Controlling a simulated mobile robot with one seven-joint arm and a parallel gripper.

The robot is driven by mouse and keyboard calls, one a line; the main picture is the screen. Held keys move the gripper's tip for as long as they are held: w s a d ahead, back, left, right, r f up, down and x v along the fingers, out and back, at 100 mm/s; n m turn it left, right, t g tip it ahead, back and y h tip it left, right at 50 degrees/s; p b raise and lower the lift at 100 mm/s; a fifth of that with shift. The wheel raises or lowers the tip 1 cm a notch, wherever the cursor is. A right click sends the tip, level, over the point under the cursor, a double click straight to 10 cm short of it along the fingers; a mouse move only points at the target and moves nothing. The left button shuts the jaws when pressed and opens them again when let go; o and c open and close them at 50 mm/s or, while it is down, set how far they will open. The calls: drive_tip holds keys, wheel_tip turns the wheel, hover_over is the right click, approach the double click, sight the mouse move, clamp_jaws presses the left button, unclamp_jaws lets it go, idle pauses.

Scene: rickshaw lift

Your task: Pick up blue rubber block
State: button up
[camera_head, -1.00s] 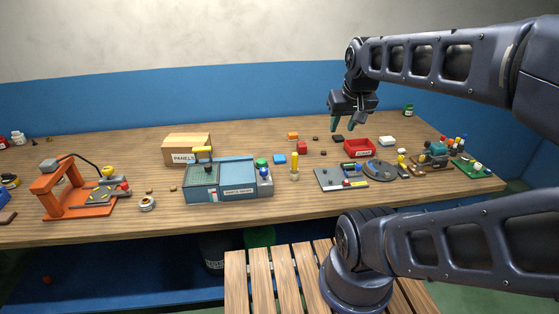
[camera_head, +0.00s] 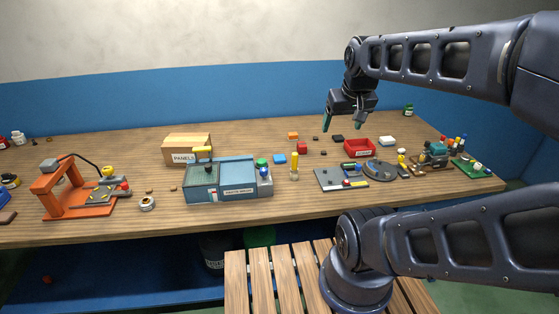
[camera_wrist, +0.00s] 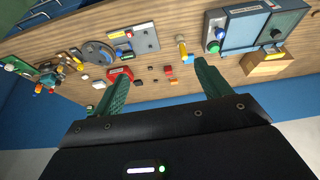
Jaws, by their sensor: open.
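A small blue block (camera_head: 279,159) lies on the wooden workbench, just right of the blue-grey machine. In the wrist view the blue block (camera_wrist: 188,59) shows near the tip of one finger, partly hidden by it. My gripper (camera_head: 342,122) is open and empty. It hangs in the air above the bench, to the right of the blue block, with its green fingers spread and apart from everything. In the wrist view the gripper (camera_wrist: 160,80) has its two fingers wide apart.
A red block (camera_head: 302,148) and an orange block (camera_head: 293,136) lie close to the blue block. A yellow-handled tool (camera_head: 294,166) stands in front. The blue-grey machine (camera_head: 230,181), a cardboard box (camera_head: 187,149) and a red bin (camera_head: 359,148) stand around them.

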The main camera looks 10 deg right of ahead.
drive_tip(key=w+a+n+g+h, duration=0.15)
drive_tip(key=w+n, duration=0.25)
drive_tip(key=w, duration=0.8)
drive_tip(key=n+g+h, duration=0.3)
drive_tip(key=n, duration=1.1)
hover_over(280, 157)
drive_tip(key=a, duration=0.3)
wheel_tip(280, 157, down, 30)
drive_tip(key=shift+w+f, duration=0.1)
drive_tip(key=shift+s+x, duration=0.2)
drive_tip(key=shift+x, duration=2.45)
drive_tip(key=c, duration=1.1)
drive_tip(key=shift+o, duration=0.2)
